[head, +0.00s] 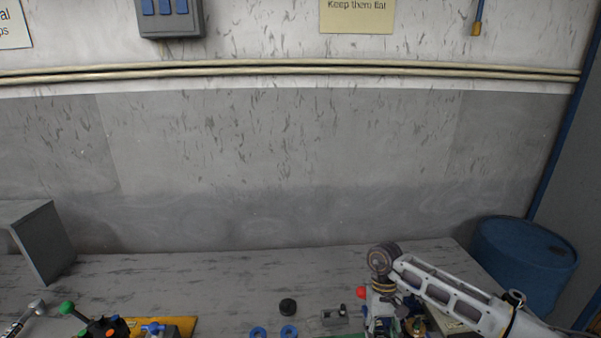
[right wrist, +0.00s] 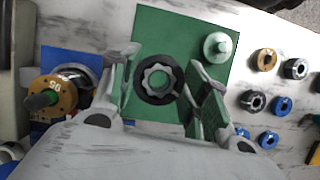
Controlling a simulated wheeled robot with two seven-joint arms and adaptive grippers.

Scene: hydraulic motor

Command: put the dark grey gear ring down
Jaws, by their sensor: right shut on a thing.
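The dark grey gear ring (right wrist: 142,92) shows in the right wrist view, a round ring with a lobed, toothed opening. My right gripper (right wrist: 163,88) is shut on it, with one finger on each side. Green mat (right wrist: 160,25) lies beneath, and its green shows through the ring's opening. I cannot tell whether the ring touches the mat or is held above it. In the head view my right arm comes in from the right and its gripper points down at the bottom edge; the fingertips and ring are hidden there.
A pale green-white round part (right wrist: 219,46) stands on the mat's upper right. Several orange, grey and blue rings (right wrist: 281,104) lie right of the mat. An orange-brown flanged part (right wrist: 62,95) stands close left of the gripper. A blue drum (head: 510,262) is at the far right.

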